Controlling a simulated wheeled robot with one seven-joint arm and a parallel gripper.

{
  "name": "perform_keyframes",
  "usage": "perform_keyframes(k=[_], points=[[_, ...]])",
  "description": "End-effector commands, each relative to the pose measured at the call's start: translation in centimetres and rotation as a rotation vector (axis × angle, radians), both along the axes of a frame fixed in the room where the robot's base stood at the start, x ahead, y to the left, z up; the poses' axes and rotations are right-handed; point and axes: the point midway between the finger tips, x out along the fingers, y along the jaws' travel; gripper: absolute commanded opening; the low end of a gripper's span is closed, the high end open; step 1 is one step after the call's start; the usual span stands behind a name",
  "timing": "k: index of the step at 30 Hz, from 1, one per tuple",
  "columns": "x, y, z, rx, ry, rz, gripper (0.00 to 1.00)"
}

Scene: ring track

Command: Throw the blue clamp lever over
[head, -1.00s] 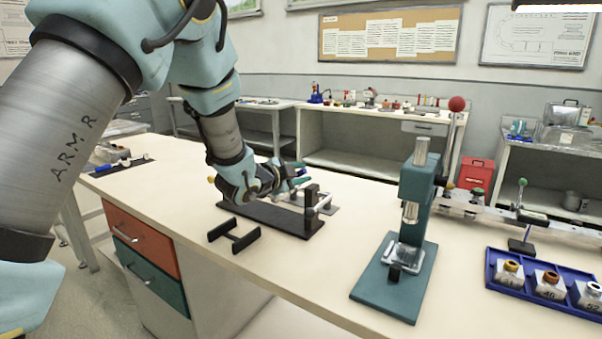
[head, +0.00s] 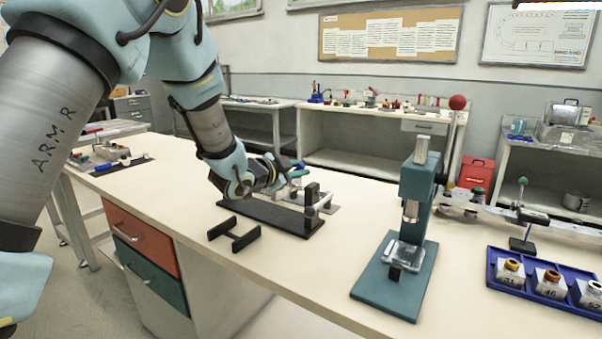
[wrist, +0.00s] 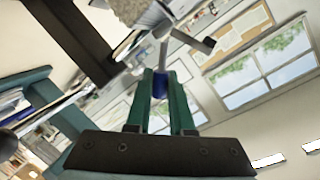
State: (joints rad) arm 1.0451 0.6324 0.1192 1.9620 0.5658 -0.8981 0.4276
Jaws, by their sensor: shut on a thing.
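In the wrist view the two green fingers of my gripper (wrist: 160,100) are shut on the blue grip of the clamp lever (wrist: 160,83). A grey metal rod runs up from the grip toward a bracket. In the head view my gripper (head: 297,171) is low over the long dark base plate (head: 285,221) on the bench. The lever is mostly hidden there behind my fingers and wrist. A dark upright post with a metal pin (head: 313,200) stands at the right end of the plate.
A black H-shaped stand (head: 234,234) lies in front of the plate. A teal press (head: 408,230) and a blue tray (head: 525,282) of numbered blocks are to the right. A small fixture with a blue handle (head: 105,168) sits at the far left. Bare bench lies between plate and press.

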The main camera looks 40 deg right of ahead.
Motion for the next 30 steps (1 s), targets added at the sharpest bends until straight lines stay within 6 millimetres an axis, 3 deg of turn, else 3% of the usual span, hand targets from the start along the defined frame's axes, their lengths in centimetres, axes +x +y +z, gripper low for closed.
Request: perform_keyframes(k=[9,20,21,23,30], points=[[1.16,0.4,0.7,-0.068,0.268,0.003,0.0],[1.12,0.35,0.72,-0.073,0.289,0.002,0.0],[1.11,0.35,0.71,-0.073,0.289,0.002,0.25],[1.12,0.35,0.72,-0.073,0.289,0.002,0.32],[1.1,0.34,0.77,-0.075,0.288,0.001,0.33]])
